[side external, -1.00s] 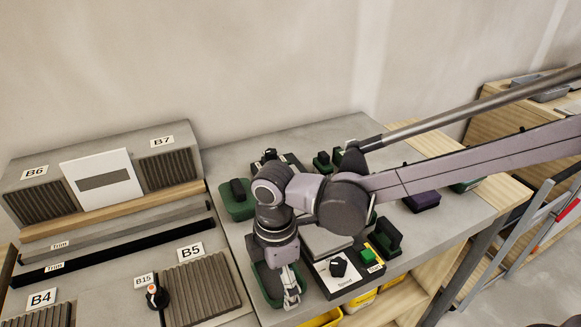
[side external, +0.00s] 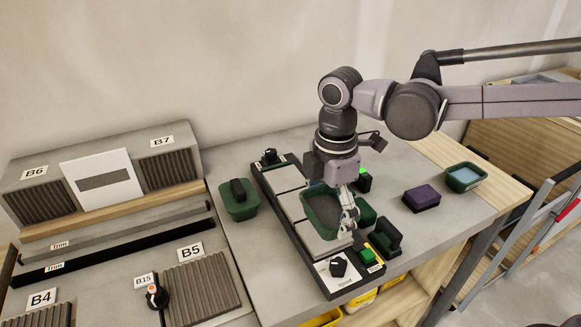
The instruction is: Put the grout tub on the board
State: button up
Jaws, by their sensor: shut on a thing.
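The grout tub (side external: 319,208) is a dark green tub with grey contents. My gripper (side external: 347,222) is shut on its right rim. The tub is over the middle of the black-framed board (side external: 291,178), which carries pale grey tiles. I cannot tell whether the tub touches the tiles or hangs just above them. The tub hides part of the tiles. At the board's near end are a black knob (side external: 338,267) and a green button (side external: 367,256).
A purple block (side external: 422,198) and a green tub with bluish contents (side external: 465,178) are farther right. The grey tabletop (side external: 250,262) is clear at the front left.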

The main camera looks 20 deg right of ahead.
jog(key=w+d+r+m, duration=0.1)
jog(key=w+d+m, duration=0.45)
jog(key=d, duration=0.65)
jog(key=w+d+m, duration=0.4)
jog(key=w+d, duration=0.3)
jog(key=d, duration=0.4)
jog(key=s+d+m, duration=0.1)
jog(key=d+m, duration=0.8)
jog(key=d, duration=1.9)
send_over(414, 155)
jog(key=shift+n, duration=0.25)
notch_tip(414, 155, down, 7)
jog(key=shift+f, duration=0.15)
jog(key=shift+w+f, duration=0.1)
jog(key=shift+f, duration=1.95)
jog(key=o, duration=1.1)
jog(key=shift+f, duration=0.15)
